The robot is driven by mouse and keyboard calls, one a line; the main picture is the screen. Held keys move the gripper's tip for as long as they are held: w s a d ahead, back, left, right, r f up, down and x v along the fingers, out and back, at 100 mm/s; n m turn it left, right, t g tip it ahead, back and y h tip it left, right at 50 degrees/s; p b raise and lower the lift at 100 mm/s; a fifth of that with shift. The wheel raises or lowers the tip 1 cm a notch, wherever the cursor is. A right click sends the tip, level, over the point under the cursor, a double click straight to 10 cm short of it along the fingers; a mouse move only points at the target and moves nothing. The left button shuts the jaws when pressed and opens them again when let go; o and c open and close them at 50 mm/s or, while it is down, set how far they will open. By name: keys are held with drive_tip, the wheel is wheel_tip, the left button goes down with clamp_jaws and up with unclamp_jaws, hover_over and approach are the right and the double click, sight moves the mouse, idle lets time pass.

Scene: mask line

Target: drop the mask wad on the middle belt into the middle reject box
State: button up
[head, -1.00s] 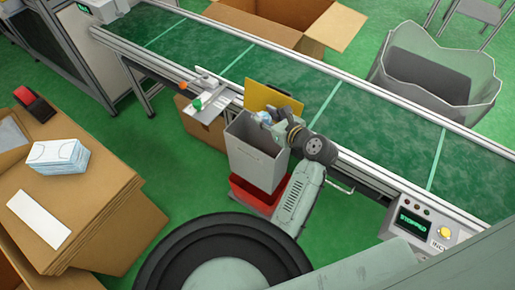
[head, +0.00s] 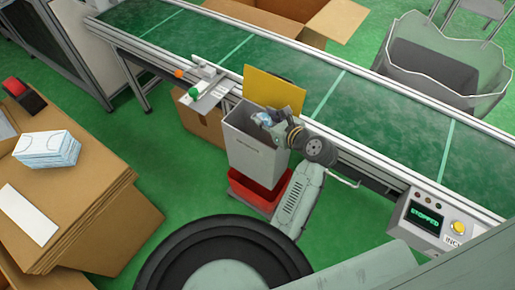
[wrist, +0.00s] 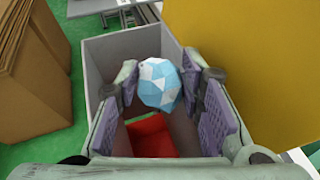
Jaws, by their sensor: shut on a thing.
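My gripper (wrist: 160,92) is shut on the mask wad (wrist: 159,83), a pale blue and white faceted ball held between the finger pads. The wad also shows in the head view (head: 263,118), at the open top of the grey reject box (head: 256,150). In the wrist view the box walls (wrist: 98,65) surround the fingertips and wad from below, and a red surface (wrist: 152,136) shows beneath them. I cannot tell how deep the wad is in the opening. The green belt (head: 290,85) runs just behind the box.
A yellow panel (head: 274,90) stands upright behind the box, close to my gripper. A red bin (head: 254,190) sits under the box. A control panel (head: 428,215) reading STOPPED is at the right. Stacked cardboard (head: 100,215) with a mask pack (head: 48,149) is at the left.

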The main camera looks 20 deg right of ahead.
drive_tip(key=o, duration=0.7)
drive_tip(key=v, duration=1.2)
